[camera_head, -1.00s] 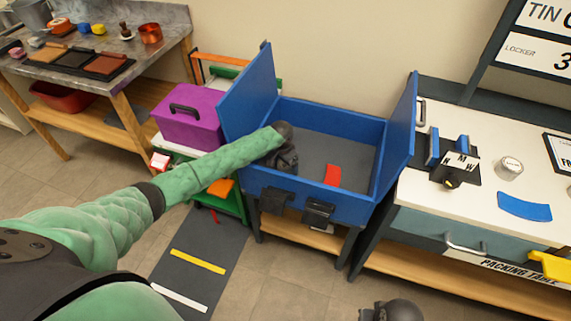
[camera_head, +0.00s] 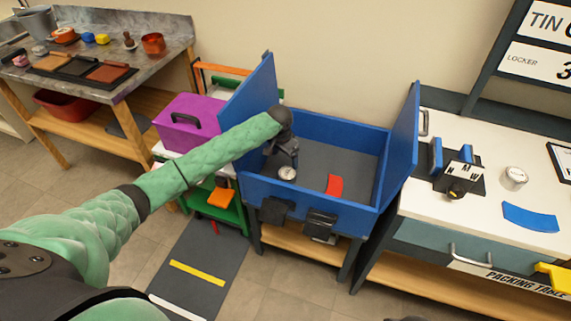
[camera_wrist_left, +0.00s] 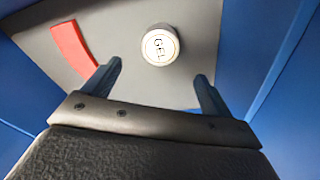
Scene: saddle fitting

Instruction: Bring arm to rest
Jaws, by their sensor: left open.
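My left arm reaches from the left into the blue open bin (camera_head: 330,208). My left gripper (camera_head: 286,160) is over the bin's left part, open and empty. In the left wrist view the two fingers (camera_wrist_left: 158,74) stand wide apart. A round white-topped tin marked GEL (camera_wrist_left: 160,46) lies on the grey bin floor just beyond the fingertips, touching neither finger. It also shows in the head view (camera_head: 287,173), below the gripper. My right gripper does not show.
A red curved piece (camera_head: 334,185) lies on the bin floor. The bin's side flaps stand up left and right. A purple box (camera_head: 185,124) is to the left. The packing table (camera_head: 480,220) on the right holds a blue curved piece (camera_head: 530,217) and another tin (camera_head: 514,177).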

